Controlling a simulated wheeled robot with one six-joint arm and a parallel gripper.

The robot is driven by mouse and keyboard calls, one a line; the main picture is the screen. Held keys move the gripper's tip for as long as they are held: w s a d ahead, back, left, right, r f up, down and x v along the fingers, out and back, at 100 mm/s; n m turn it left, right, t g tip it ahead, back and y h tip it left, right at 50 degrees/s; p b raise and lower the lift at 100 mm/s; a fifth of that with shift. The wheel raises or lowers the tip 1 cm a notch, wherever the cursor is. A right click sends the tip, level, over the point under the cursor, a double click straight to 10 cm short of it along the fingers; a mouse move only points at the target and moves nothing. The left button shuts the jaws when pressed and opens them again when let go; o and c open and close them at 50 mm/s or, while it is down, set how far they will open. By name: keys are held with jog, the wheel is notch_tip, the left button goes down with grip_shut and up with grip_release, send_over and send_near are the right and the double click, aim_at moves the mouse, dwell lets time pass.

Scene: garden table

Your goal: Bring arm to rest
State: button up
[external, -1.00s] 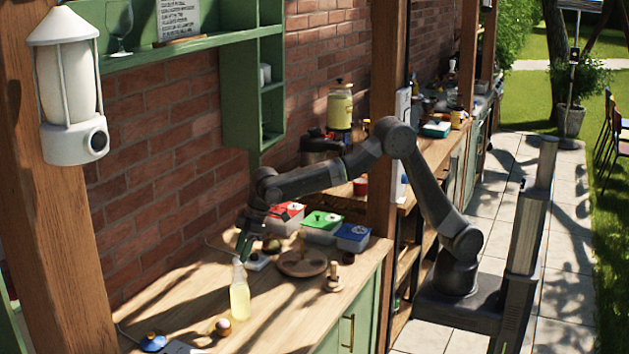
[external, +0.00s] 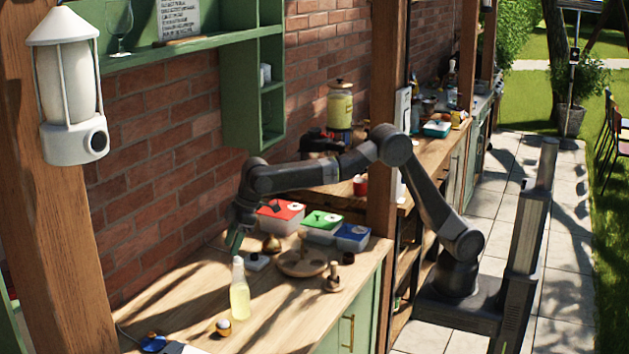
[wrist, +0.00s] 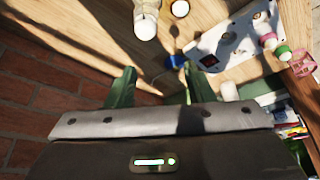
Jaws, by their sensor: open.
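My gripper (external: 235,240) hangs above the back of the wooden counter (external: 205,318), close to the brick wall, pointing down. In the wrist view its two green fingers (wrist: 155,90) are spread apart with nothing between them. My arm reaches across from the right, bent at the elbow. A bottle of yellow liquid (external: 240,295) stands on the counter just in front of the gripper, apart from it.
Boxes with red (external: 281,210), green (external: 322,220) and blue (external: 352,236) lids stand right of the gripper. A round wooden board (external: 300,264) lies before them. A wooden post (external: 384,120) stands beside my arm. A small round item (external: 223,326) sits near the front.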

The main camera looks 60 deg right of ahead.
jog(key=s+a+f+n+g+y+b, duration=0.1)
jog(key=s+a+f+n+g+b, duration=0.1)
jog(key=s+a+n, duration=0.6)
jog(key=s+a+f+b, duration=0.1)
jog(key=a, duration=0.3)
jog(key=shift+s+a+f+g, duration=0.3)
jog(key=shift+a+f+g, duration=0.05)
jog(key=shift+f+g, duration=0.05)
dwell(0.7)
